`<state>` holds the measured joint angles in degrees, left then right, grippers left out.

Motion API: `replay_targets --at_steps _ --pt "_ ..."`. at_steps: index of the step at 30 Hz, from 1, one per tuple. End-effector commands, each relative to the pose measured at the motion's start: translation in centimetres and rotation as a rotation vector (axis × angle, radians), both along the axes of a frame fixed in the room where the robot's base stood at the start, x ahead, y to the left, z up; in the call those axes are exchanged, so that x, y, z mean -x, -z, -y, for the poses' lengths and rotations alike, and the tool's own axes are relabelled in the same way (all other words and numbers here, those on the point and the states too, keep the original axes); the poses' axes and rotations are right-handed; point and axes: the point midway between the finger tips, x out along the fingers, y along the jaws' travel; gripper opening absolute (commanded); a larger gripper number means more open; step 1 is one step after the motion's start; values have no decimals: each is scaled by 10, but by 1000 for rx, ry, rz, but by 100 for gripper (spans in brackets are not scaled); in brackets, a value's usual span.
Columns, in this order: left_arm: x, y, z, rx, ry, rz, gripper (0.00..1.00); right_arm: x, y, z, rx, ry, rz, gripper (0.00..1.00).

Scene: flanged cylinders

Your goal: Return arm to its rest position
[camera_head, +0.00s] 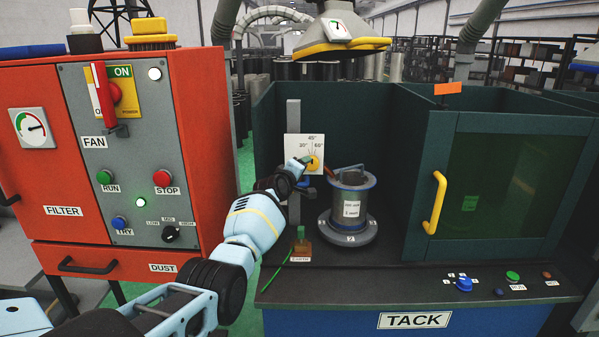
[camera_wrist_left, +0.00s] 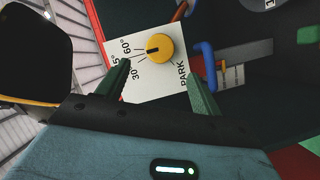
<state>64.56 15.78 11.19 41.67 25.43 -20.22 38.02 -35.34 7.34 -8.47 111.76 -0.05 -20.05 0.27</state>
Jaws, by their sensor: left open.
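My left arm reaches in from the lower left in the head view. Its gripper (camera_head: 305,163) is at the white angle plate (camera_head: 292,147) with the yellow knob (camera_head: 315,163). In the left wrist view the two green fingers (camera_wrist_left: 162,88) are spread apart with nothing between them. The yellow knob (camera_wrist_left: 159,48) lies beyond the fingertips, apart from them, on the white plate (camera_wrist_left: 150,82) marked 30°, 60° and PARK. The knob's pointer faces the degree marks. A grey flanged cylinder (camera_head: 350,210) stands upright on a round base right of the gripper. My right gripper is out of view.
A red filter cabinet (camera_head: 205,120) with a control panel stands left of my arm. The TACK booth has dark walls, a door with a yellow handle (camera_head: 434,203), and buttons (camera_head: 463,285) along its front. A yellow-rimmed hood (camera_head: 342,45) hangs above.

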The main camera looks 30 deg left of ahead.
Motion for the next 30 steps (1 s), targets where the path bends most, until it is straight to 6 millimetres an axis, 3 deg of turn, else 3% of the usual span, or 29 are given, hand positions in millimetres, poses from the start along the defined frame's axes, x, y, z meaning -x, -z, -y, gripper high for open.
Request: replay_targets --at_steps 9,13,17,20,26,30 --pt "0 0 0 -1 0 0 66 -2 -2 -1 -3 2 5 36" --pt "5 19 4 -36 8 -23 66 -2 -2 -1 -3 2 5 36" --pt "25 71 17 -140 36 -88 66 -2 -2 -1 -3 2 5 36" --pt "49 122 33 -249 74 -150 66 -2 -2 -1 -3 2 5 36" --pt "113 213 71 -456 177 -264 66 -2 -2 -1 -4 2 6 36" --pt "167 268 101 -583 264 -330 66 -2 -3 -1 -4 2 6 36"
